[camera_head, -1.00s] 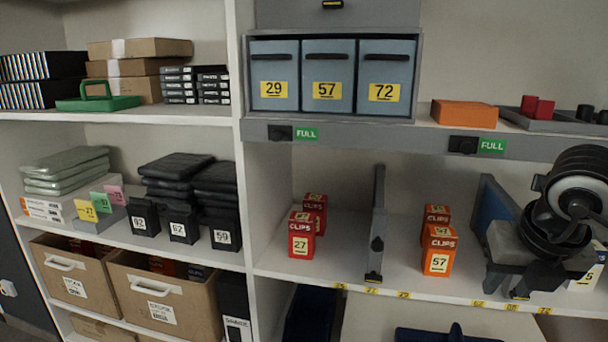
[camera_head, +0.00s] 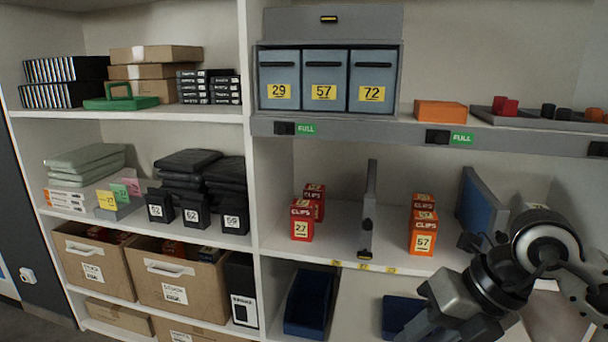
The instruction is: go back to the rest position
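My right arm reaches in from the lower right, in front of the shelf unit. Its dark and grey links cover the right end of the middle shelf. Small dark parts that look like my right gripper (camera_head: 482,242) show beside the wrist, near the shelf edge; whether the fingers are open or shut is not clear, and I see nothing held. My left arm and gripper are not in view.
The middle shelf (camera_head: 335,240) holds red clips boxes (camera_head: 301,220), orange clips boxes (camera_head: 423,232), a grey upright divider (camera_head: 368,210) and a blue-faced panel (camera_head: 476,208). Blue bins (camera_head: 309,302) stand below. Cardboard bins (camera_head: 178,285) are at left.

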